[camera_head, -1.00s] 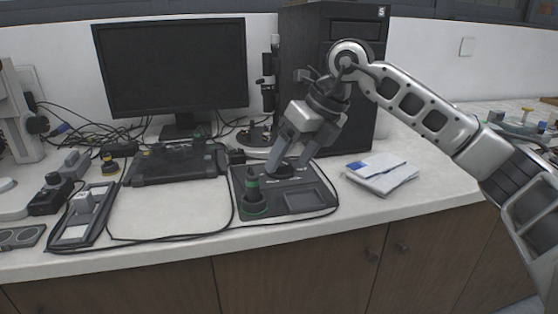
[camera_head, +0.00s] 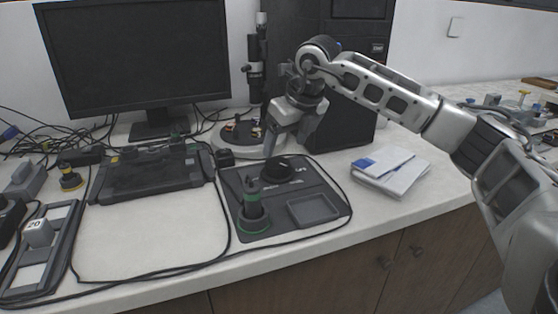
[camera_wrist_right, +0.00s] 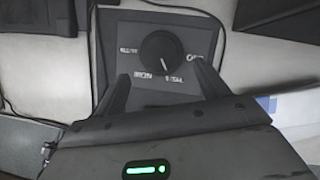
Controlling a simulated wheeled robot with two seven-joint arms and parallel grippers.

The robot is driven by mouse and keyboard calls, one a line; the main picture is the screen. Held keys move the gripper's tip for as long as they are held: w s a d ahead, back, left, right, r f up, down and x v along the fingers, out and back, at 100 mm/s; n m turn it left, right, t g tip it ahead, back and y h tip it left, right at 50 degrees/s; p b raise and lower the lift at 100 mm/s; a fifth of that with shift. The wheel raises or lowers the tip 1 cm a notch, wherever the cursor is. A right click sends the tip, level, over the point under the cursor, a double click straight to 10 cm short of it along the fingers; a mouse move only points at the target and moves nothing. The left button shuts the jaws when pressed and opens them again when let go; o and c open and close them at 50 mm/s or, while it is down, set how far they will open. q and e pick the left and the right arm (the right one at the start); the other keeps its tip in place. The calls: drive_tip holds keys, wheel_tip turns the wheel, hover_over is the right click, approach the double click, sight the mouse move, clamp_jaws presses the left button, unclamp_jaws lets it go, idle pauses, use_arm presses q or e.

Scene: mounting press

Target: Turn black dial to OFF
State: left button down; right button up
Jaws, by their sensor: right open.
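The black dial (camera_head: 276,170) is a round knob on a dark control panel (camera_head: 318,183) on the counter. In the right wrist view the dial (camera_wrist_right: 160,52) has a white pointer line slanting down and slightly right, toward the lower labels. Small white labels surround it; they are too blurred to read surely. My right gripper (camera_head: 287,146) is open and empty, behind and above the dial, apart from it. In the wrist view its fingers (camera_wrist_right: 162,86) are spread below the dial on either side. My left gripper is not in view.
A green-ringed knob (camera_head: 253,212) stands upright at the panel's left, and a shallow tray (camera_head: 313,209) is at its front right. Papers (camera_head: 391,171) lie to the right. A monitor (camera_head: 135,55) and a black tower (camera_head: 345,110) stand behind. A cable rings the panel.

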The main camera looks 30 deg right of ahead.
sight(278, 162)
drive_tip(key=x, duration=0.6)
drive_tip(key=shift+w+f, duration=0.15)
drive_tip(key=shift+f, duration=0.05)
drive_tip(key=c, duration=1)
